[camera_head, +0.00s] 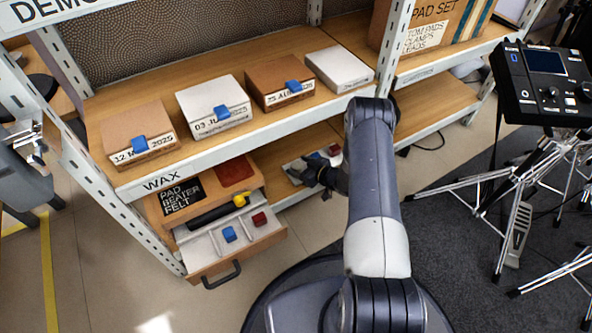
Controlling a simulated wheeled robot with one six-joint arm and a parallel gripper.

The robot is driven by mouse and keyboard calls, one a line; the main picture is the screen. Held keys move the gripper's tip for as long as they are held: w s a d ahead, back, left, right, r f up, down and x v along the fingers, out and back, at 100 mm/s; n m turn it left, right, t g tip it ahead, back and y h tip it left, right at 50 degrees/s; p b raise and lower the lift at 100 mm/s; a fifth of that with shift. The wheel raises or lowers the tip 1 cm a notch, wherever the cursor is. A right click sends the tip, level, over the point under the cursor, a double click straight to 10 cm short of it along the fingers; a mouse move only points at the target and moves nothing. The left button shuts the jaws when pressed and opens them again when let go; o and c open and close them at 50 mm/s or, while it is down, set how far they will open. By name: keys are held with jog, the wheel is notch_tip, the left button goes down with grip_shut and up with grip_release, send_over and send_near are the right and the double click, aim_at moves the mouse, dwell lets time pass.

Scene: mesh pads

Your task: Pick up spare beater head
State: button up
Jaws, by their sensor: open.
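My gripper (312,176) is open at the lower shelf, left of my arm. It is over or beside a light grey tray (296,166) with small blue (316,156) and red (334,150) pieces. The fingers hide part of this tray, and I cannot tell whether they touch anything. An open drawer (254,240) labelled "PAD BEATER FELT" stands to the left. I cannot tell which piece is the spare beater head.
Several dated boxes, one white (208,97), stand on the upper shelf (240,70) above my gripper. Its metal front edge and an upright post (390,45) are close to my arm. A drum stand (530,170) is at the right. Floor shows between.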

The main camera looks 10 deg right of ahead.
jog(key=shift+x, duration=1)
jog(key=shift+s, duration=0.1)
jog(key=c, duration=1.1)
